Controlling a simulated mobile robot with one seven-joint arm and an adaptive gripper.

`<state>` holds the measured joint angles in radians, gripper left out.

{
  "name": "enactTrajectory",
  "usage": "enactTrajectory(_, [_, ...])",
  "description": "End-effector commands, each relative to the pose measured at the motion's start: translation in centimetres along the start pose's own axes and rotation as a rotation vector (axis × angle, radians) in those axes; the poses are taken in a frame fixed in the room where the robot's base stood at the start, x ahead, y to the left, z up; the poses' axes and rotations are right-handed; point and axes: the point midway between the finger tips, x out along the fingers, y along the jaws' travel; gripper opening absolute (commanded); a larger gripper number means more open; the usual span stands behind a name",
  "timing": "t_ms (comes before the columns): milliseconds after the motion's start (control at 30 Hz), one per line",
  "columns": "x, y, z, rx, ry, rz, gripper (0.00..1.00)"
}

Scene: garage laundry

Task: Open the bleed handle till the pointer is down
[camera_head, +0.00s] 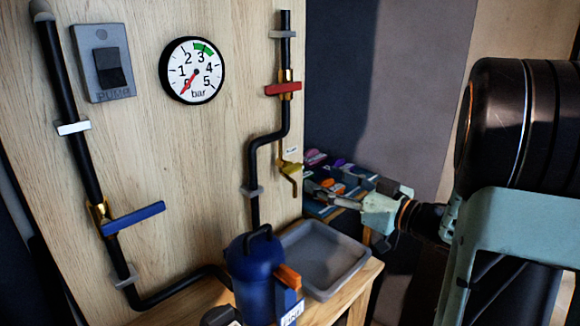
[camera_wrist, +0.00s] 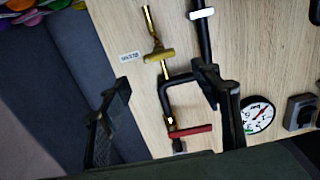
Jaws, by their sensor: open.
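The bleed valve is a small brass fitting with a yellow handle (camera_head: 288,165) on the right of the wooden board in the head view. In the wrist view, its handle (camera_wrist: 159,55) lies crosswise over a brass spout (camera_wrist: 149,20), beside a small white label (camera_wrist: 129,57). The round gauge (camera_head: 193,71) has a red pointer (camera_head: 187,82) slanting to the lower left, near the low end of its scale. My gripper (camera_head: 326,196) is open and empty, to the right of the bleed valve in the head view. In the wrist view its fingers (camera_wrist: 165,112) are apart, with board and piping between them.
A red handle (camera_head: 283,89) sits above the bleed valve and a blue handle (camera_head: 133,218) on the left pipe. A grey tray (camera_head: 350,283) and blue vessel (camera_head: 253,267) stand below. A switch (camera_head: 107,67) is beside the gauge. Colourful items (camera_head: 317,158) lie behind my gripper.

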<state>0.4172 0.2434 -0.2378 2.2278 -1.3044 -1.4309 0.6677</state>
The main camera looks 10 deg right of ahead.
Motion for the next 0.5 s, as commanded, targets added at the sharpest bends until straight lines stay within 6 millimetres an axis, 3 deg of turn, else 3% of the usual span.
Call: enactTrajectory(500, [8.6, -0.1, 0.1, -0.002, -0.001, -0.004, 0.58])
